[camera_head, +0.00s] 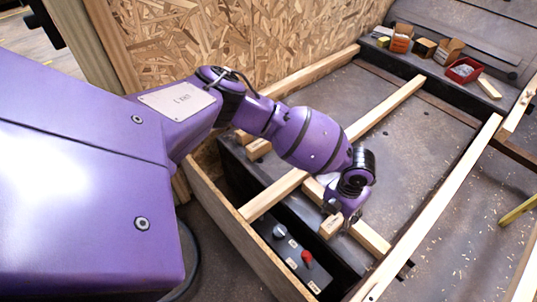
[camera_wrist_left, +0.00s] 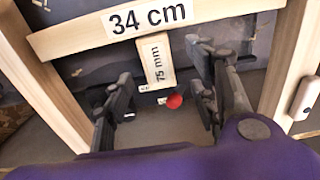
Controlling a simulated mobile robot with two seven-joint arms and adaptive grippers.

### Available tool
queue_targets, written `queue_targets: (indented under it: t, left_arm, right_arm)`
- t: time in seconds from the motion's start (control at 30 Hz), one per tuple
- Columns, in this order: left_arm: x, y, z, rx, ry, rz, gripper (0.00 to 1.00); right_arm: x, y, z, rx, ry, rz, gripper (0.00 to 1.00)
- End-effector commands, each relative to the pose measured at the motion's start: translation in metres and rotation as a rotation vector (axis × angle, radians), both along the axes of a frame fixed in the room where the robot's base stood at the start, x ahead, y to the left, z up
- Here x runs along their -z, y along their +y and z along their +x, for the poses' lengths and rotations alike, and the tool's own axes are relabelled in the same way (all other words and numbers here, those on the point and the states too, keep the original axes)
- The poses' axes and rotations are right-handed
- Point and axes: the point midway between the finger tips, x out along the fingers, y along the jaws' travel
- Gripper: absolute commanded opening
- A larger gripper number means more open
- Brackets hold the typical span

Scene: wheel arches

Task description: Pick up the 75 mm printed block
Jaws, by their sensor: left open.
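The 75 mm printed block is a small pale wood-coloured block (camera_wrist_left: 158,62) with "75 mm" on its face, in the left wrist view. There it shows between the two dark fingers of my left gripper (camera_wrist_left: 163,92), which are apart with a gap on each side. In the head view the block (camera_head: 330,225) lies on the dark panel, just below and left of my left gripper (camera_head: 346,222). The gripper points down there and partly covers the area around the block. I cannot tell how far the fingertips are above it. My right gripper is not in view.
A wooden bar marked "34 cm" (camera_wrist_left: 150,20) crosses beyond the block. A red knob (camera_head: 306,257) and a grey knob (camera_head: 280,231) stand on the panel nearby. Long wooden slats (camera_head: 440,200) frame the area. Small boxes and a red tray (camera_head: 464,70) sit far right.

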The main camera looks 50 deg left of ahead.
Motion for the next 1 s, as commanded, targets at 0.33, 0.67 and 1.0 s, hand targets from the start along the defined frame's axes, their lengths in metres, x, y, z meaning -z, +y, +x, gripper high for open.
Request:
queue_targets:
  t: [0.33,0.67,1.0]
  left_arm:
    - [0.042,0.002,0.002,-0.001,0.003,0.0,0.53]
    - [0.063,0.002,0.005,-0.001,-0.003,-0.001,0.53]
    - [0.062,0.001,0.006,-0.001,-0.004,-0.001,0.19]
  right_arm:
    - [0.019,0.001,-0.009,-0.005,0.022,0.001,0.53]
    - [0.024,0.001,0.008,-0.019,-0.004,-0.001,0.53]
    - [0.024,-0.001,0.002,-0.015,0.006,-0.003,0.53]
